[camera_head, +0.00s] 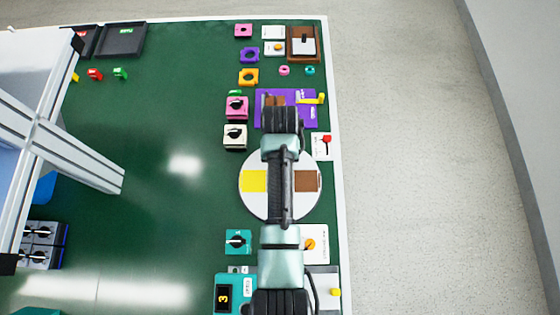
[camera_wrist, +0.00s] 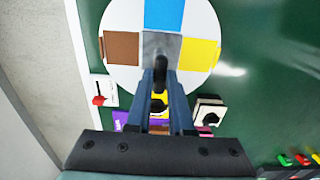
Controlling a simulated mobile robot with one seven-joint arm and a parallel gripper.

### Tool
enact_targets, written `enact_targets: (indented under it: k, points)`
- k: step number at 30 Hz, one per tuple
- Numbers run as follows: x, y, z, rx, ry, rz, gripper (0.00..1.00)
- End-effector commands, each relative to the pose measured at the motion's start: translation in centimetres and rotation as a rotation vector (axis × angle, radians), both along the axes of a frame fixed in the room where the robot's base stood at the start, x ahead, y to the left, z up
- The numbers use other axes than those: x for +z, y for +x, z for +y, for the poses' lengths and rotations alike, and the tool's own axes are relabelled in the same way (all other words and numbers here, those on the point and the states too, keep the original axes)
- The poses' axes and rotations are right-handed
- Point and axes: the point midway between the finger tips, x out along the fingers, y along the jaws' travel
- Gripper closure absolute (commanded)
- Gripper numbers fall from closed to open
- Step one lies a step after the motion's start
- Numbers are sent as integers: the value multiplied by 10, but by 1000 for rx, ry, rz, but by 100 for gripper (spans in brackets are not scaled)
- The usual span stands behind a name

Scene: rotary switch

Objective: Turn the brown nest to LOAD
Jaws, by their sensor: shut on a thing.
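A round white disc (camera_head: 260,210) bears a yellow nest and a brown nest (camera_head: 307,181) at its right side. In the wrist view the disc (camera_wrist: 205,15) also shows a blue nest and a grey centre, with the brown nest (camera_wrist: 122,47) at left and the yellow nest (camera_wrist: 199,53) at right. A dark upright handle (camera_wrist: 160,64) stands at the grey centre. My gripper (camera_wrist: 160,76) is shut on this handle. In the head view my arm hides the gripper and disc centre. I cannot make out a LOAD mark.
A purple panel (camera_head: 264,98) with a yellow lever (camera_head: 322,98) lies beyond the disc. A white plate with a red lever (camera_head: 327,140) sits beside it at right. Black-knob switch boxes (camera_head: 235,137) stand left of the arm. A white frame (camera_head: 70,145) rises at left; green table between is clear.

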Motion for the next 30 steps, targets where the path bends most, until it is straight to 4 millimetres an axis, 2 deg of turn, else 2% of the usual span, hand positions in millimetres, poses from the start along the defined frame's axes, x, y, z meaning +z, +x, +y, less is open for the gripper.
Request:
enact_targets:
  k: [17, 30]
  points:
    - [1, 0, 0, 13, 0, 0, 100]
    - [2, 1, 0, 162, 0, -1, 100]
